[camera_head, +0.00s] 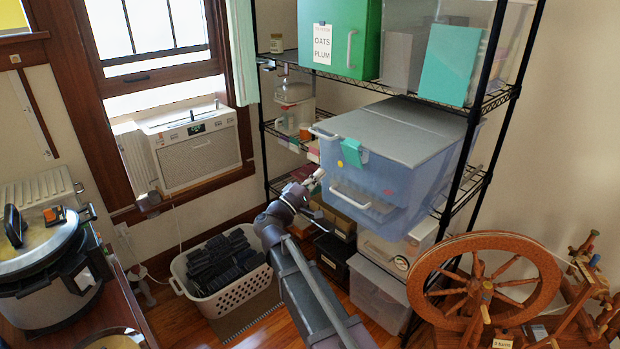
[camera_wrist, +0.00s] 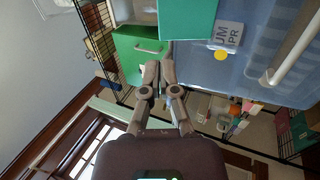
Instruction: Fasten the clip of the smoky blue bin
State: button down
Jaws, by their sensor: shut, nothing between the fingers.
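The smoky blue bin (camera_head: 400,185) is a translucent tub with a grey lid (camera_head: 400,125), on the middle shelf of a black wire rack. Its teal clip (camera_head: 353,152) is at the lid's front edge, beside a yellow dot. I cannot tell whether it is latched. In the wrist view the clip (camera_wrist: 187,18) shows as a broad teal flap near the bin's front (camera_wrist: 240,70). My gripper (camera_head: 318,177) is shut and empty, left of and a little below the clip, apart from it. Its fingertips also show in the wrist view (camera_wrist: 160,68).
The wire rack post (camera_head: 474,130) stands right of the bin. A green bin (camera_head: 345,38) and a teal book (camera_head: 448,63) are on the shelf above. A laundry basket (camera_head: 228,285) is on the floor left of my arm; a spinning wheel (camera_head: 487,285) stands at right.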

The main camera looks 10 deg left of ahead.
aim_at(348, 147)
jog(key=p+x, duration=0.3)
jog(key=x, duration=0.7)
jog(key=shift+p, duration=0.3)
